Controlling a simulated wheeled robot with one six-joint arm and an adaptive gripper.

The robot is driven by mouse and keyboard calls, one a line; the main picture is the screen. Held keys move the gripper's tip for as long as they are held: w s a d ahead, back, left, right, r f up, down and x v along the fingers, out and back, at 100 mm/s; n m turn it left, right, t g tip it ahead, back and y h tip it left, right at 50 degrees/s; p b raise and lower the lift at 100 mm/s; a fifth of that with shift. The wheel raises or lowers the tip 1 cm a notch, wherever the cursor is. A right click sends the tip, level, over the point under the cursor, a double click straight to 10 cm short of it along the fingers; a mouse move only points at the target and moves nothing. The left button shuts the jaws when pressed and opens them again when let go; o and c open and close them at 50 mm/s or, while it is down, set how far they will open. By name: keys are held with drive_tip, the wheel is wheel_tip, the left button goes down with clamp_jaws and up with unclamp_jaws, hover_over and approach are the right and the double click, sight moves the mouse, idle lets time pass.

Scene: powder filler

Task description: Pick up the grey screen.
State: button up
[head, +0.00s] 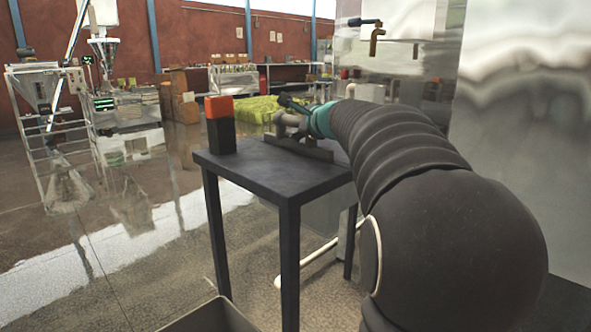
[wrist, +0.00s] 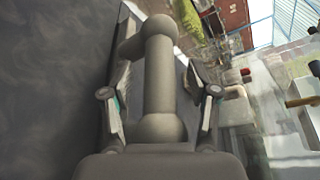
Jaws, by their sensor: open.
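The grey piece that I take to be the grey screen (head: 299,149) is at the right back of the dark table, with a long low bar and a rounded upper part. In the wrist view a grey bar with rounded ends (wrist: 158,85), apparently its upper part, runs lengthwise between my two fingers. My gripper (wrist: 158,72) is open around this bar, one finger on each side. A gap shows on both sides, narrow in places. In the head view my gripper is small and partly hidden by my arm.
The dark table (head: 272,178) has clear top in front of the grey piece. A shiny metal panel (head: 530,140) and a brass tap (head: 376,40) are close on the right. Machines stand far left.

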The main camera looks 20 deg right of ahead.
clamp_jaws()
drive_tip(key=shift+r, duration=0.15)
wheel_tip(320, 180, up, 28)
drive_tip(key=p, duration=0.2)
drive_tip(key=shift+p, duration=0.4)
idle(0.9)
idle(0.8)
